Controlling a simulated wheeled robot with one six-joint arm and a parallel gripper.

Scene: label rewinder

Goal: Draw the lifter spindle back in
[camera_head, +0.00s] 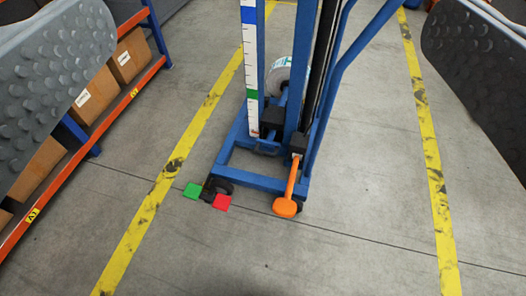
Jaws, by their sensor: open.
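The lifter (262,182) is a blue wheeled frame with an upright mast, in the middle of the view. A white label roll (277,77) shows behind the mast bars, partly hidden. I cannot clearly make out the spindle; the roll and bars hide that area. An orange-handled lever (287,205) slopes down at the lifter's near right corner. A green pedal (193,190) and a red pedal (222,202) sit by the near left wheel. My gripper (265,90) is open and empty, its two grey dimpled pads wide apart at the left and right edges, with the lifter beyond them.
A rack with an orange beam (95,133) and cardboard boxes (128,56) stands at the left. Yellow floor lines run left (150,213) and right (436,190) of the lifter. The grey floor in front and to the right is clear. A blue handle bar (352,62) rises at the lifter's right.

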